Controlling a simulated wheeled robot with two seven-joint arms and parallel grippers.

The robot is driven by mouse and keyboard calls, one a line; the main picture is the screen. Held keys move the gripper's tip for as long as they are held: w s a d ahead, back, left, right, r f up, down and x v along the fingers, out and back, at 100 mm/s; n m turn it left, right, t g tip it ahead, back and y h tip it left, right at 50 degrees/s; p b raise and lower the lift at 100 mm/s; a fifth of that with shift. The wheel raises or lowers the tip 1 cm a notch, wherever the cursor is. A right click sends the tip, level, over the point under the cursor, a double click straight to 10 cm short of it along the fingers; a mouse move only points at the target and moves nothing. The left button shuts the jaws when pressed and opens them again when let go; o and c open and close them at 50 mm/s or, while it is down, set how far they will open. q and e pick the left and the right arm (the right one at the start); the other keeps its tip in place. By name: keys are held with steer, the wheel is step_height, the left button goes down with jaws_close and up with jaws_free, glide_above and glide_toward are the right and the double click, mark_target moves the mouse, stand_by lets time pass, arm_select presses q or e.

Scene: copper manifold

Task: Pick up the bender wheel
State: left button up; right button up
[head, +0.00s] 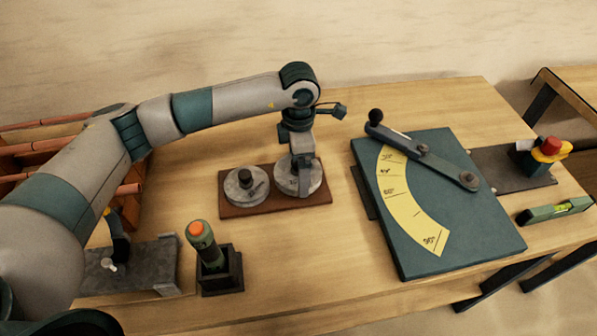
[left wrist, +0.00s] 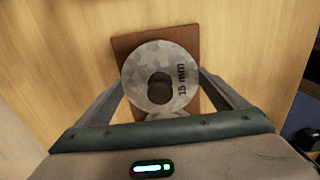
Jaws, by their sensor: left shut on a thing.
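Two round grey wheels with dark centres are at a brown wooden board (head: 275,207) on the table. My left gripper (head: 303,163) reaches down over the right wheel (head: 313,184). In the left wrist view, its fingers (left wrist: 160,88) are shut on the rim of this grey wheel (left wrist: 146,68), marked "15 mm", from both sides. I cannot tell whether it is lifted off the board. The other wheel (head: 246,187) lies on the board's left part, apart from the gripper. My right gripper is not in view.
A green bending plate (head: 450,230) with a yellow scale and a lever stands to the right. A green tool with an orange top (head: 199,235) stands in a black holder in front. A red emergency button (head: 550,146) and a level (head: 556,210) are at far right.

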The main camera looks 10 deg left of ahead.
arm_select(q)
steer(key=shift+w+d+r+b, duration=0.1)
steer(key=shift+d+r+b, duration=0.1)
steer(key=shift+r+b, duration=0.3)
steer(key=shift+d+r+b, duration=0.15)
steer(key=shift+r+b, duration=0.05)
steer(key=shift+r, duration=0.5)
arm_select(e)
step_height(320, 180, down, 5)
steer(key=b, duration=0.3)
arm_select(q)
steer(key=d+r+b, duration=0.1)
steer(key=d+r, duration=0.6)
steer(key=d, duration=0.4)
steer(key=shift+w, duration=0.2)
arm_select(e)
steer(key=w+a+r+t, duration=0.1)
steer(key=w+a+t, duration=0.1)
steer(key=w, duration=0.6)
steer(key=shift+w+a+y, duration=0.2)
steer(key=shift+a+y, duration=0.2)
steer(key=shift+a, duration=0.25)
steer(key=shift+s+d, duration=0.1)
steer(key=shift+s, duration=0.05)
